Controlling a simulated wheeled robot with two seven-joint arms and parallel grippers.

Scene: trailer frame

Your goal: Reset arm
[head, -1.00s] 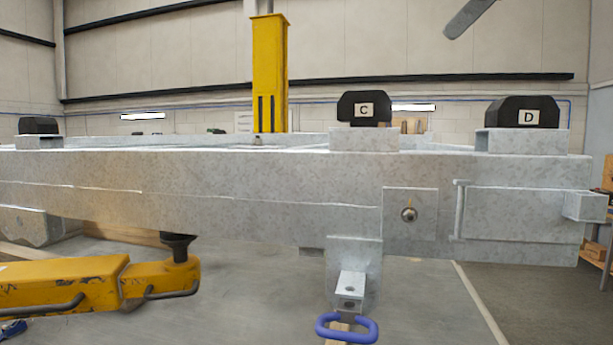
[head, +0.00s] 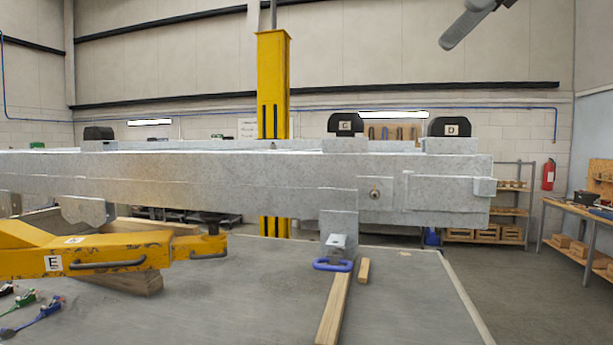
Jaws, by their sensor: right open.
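My right gripper (head: 463,25) shows at the top right edge of the head view, as a grey finger pointing down and left. It is open, with nothing seen in it. It is raised in front of the back wall, above and apart from the galvanized trailer frame (head: 250,168). Most of my right arm is outside the picture. My left gripper and left arm are not in view.
A yellow column (head: 272,80) stands behind. A yellow jack arm (head: 120,250), a blue handle (head: 333,265) and timber (head: 333,310) lie below. Shelves (head: 515,205) and a workbench (head: 575,210) stand right.

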